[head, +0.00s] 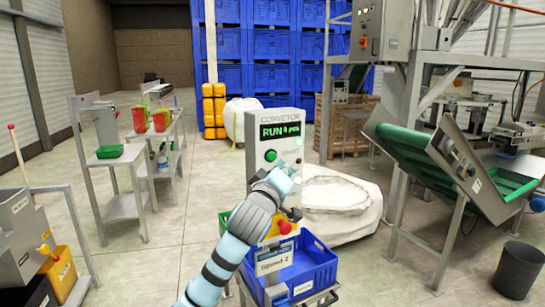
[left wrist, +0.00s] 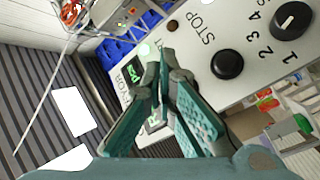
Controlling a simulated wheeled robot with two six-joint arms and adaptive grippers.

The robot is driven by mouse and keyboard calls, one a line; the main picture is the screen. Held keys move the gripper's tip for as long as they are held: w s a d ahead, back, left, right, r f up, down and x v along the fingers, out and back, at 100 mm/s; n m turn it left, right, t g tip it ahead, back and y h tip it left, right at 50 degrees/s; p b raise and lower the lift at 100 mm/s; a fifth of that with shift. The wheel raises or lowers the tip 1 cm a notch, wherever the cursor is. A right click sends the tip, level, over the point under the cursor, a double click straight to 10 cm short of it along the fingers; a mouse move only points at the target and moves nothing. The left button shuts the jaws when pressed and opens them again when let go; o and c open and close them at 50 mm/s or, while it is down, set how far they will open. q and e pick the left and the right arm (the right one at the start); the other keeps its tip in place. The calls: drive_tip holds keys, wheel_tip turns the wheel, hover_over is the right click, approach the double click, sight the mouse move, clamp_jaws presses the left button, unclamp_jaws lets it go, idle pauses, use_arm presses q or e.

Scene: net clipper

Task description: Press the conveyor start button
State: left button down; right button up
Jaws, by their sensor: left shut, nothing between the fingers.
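The conveyor control panel (head: 282,128) stands upright at the middle of the head view. Its green-lit display (head: 280,131) reads RUN. A round green button (head: 271,155) sits below the display. My left gripper (head: 286,179) is in front of the panel's lower part, below the green button, and hides some of the panel. In the left wrist view its teal fingers (left wrist: 163,66) are shut and empty, close to the panel face; I cannot tell whether they touch it. That view also shows a black button (left wrist: 227,64) near the STOP label and a numbered knob (left wrist: 292,20).
A blue crate (head: 318,267) stands below the panel, with a yellow part bearing a red knob (head: 285,227) nearby. A white bulk bag (head: 345,205) is right of the panel. A green inclined conveyor (head: 425,150) stands farther right.

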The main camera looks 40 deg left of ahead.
use_arm(q)
drive_tip(key=shift+s+d, duration=0.25)
drive_tip(key=shift+d, duration=0.35)
drive_tip(key=shift+s+d, duration=0.2)
drive_tip(key=shift+d, duration=0.4)
